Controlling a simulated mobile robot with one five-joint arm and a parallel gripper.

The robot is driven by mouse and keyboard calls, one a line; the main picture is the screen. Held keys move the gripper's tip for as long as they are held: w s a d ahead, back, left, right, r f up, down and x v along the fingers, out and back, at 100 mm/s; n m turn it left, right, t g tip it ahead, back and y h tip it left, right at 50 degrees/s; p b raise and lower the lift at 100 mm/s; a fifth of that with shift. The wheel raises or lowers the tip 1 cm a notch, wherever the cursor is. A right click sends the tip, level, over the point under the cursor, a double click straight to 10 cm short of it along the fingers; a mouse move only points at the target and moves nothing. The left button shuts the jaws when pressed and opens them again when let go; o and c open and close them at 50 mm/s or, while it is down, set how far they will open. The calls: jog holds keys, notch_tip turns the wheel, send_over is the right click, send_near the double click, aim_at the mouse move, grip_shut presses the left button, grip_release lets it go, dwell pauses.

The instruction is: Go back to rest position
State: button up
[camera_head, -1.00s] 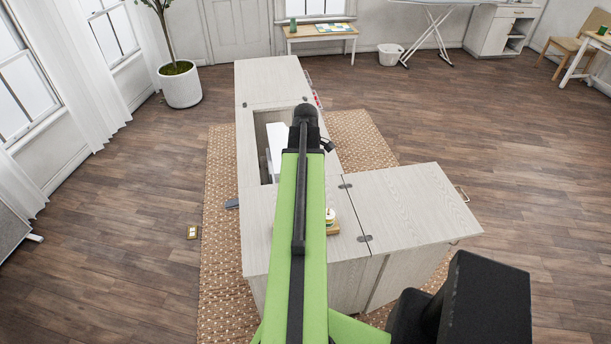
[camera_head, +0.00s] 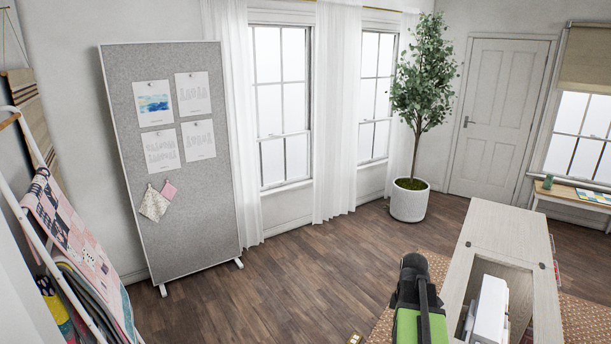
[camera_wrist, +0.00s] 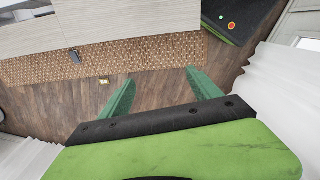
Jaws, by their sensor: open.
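My gripper (camera_wrist: 160,77) shows in the wrist view as two green fingers spread apart. Nothing is between them, and they hang over the floor beside the patterned rug (camera_wrist: 140,57). In the head view my green and black arm shows at the bottom, right of centre, close to the left side of the sewing cabinet (camera_head: 500,228). The fingers are hidden in the head view. The cabinet's top has an open well with a white machine (camera_head: 488,310) in it.
A grey pin board (camera_head: 200,215) stands at the left, beside a rack with a patchwork quilt (camera_head: 72,225). A potted tree (camera_head: 409,200) stands by the windows. A small yellow item (camera_wrist: 103,82) lies on the floor near the rug. Open wooden floor lies between board and cabinet.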

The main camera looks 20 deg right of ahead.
jog(key=w+a+f+m+b, duration=0.2)
jog(key=a+m, duration=0.2)
jog(key=a, duration=1.3)
jog(key=w+a+f+m+b, duration=0.2)
jog(key=w+a+f+m, duration=0.1)
jog(key=a, duration=1.4)
jog(key=shift+a+m, duration=0.15)
jog(key=shift+m, duration=0.55)
